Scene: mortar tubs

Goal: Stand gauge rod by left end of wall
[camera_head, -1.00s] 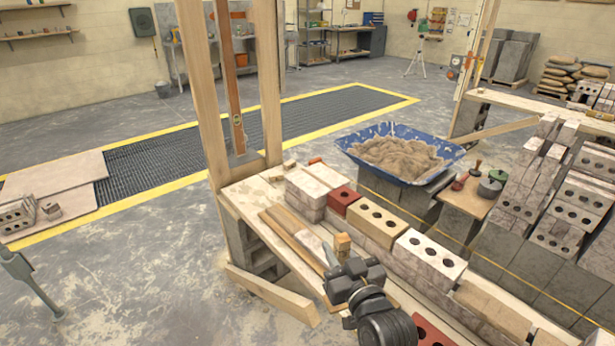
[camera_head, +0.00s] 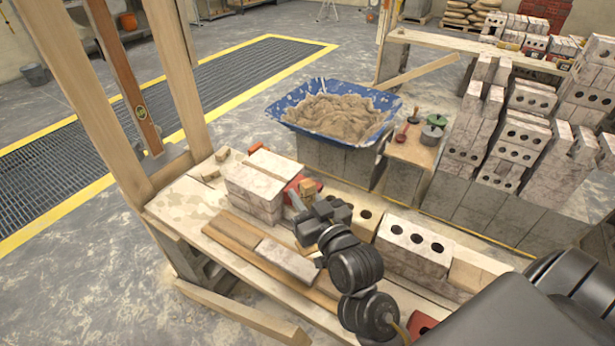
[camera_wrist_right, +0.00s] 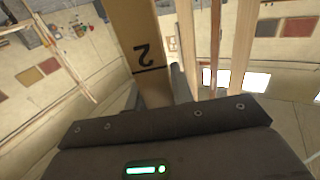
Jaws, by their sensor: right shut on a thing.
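The gauge rod is a pale wooden strip with a black line and the number 2, close up in the right wrist view (camera_wrist_right: 138,40). Its end shows as a small wooden block above my right gripper in the head view (camera_head: 308,187). My right gripper (camera_head: 298,207) is shut on the rod, in front of the wall; its fingers also show in the wrist view (camera_wrist_right: 157,90). The rod's lower end is hidden. The wall's left end is a stack of whitish blocks (camera_head: 254,190), left of the gripper. A red brick and a holed yellow brick (camera_head: 366,219) follow. My left gripper is not in view.
Loose planks (camera_head: 235,228) and a flat pale block (camera_head: 287,260) lie on the board in front of the wall. Timber posts (camera_head: 175,75) stand at the left. A blue mortar tub (camera_head: 385,125) stands behind. Bare board (camera_head: 185,207) shows left of the stack.

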